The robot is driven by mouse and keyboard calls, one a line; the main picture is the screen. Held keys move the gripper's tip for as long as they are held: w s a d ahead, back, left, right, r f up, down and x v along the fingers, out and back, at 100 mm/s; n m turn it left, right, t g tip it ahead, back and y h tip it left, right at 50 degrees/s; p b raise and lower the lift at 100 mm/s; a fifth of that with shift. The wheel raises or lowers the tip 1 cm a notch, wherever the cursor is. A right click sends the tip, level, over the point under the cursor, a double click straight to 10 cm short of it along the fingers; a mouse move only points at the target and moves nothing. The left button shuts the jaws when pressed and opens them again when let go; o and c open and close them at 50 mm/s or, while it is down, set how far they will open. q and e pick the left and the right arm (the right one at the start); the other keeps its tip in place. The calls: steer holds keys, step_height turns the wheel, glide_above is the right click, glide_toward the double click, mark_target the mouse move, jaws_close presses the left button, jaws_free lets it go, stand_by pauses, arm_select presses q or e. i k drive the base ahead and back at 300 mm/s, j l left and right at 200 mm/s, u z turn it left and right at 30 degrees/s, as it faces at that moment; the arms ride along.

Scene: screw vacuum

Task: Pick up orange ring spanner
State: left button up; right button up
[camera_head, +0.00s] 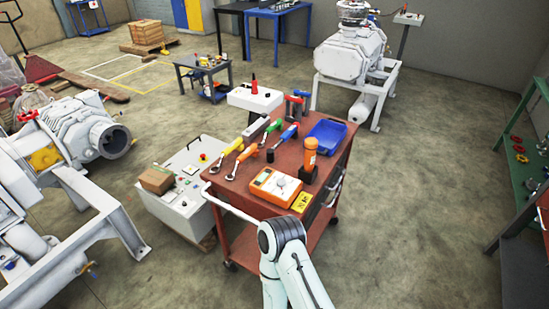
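An orange-handled spanner (243,161), which looks like the orange ring spanner, lies on top of the red-brown tool cart (260,196). Its ring end points toward the front left of the cart. A yellow-handled spanner (227,153) lies just left of it, and a tool with a blue handle (286,138) lies to its right. One of my arms comes up from the bottom edge in front of the cart, showing only a rounded joint and links. Neither gripper is in view.
An orange and white meter (275,186), an upright orange torch (309,158) and a blue tray (328,134) share the cart top. A white control box (190,186) with a cardboard box stands left of the cart. White machines stand left and behind. Floor to the right is open.

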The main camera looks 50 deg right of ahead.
mark_target(245, 154)
steer(key=z, duration=1.35)
steer(key=i+j+z, duration=0.1)
steer(key=j, duration=0.3)
steer(key=i+j+z, duration=0.1)
steer(key=j, duration=0.3)
steer(key=i+j+z, duration=0.1)
steer(key=i+j, duration=0.15)
steer(key=j, duration=0.2)
steer(key=i+j+z, duration=0.1)
steer(key=j, duration=0.35)
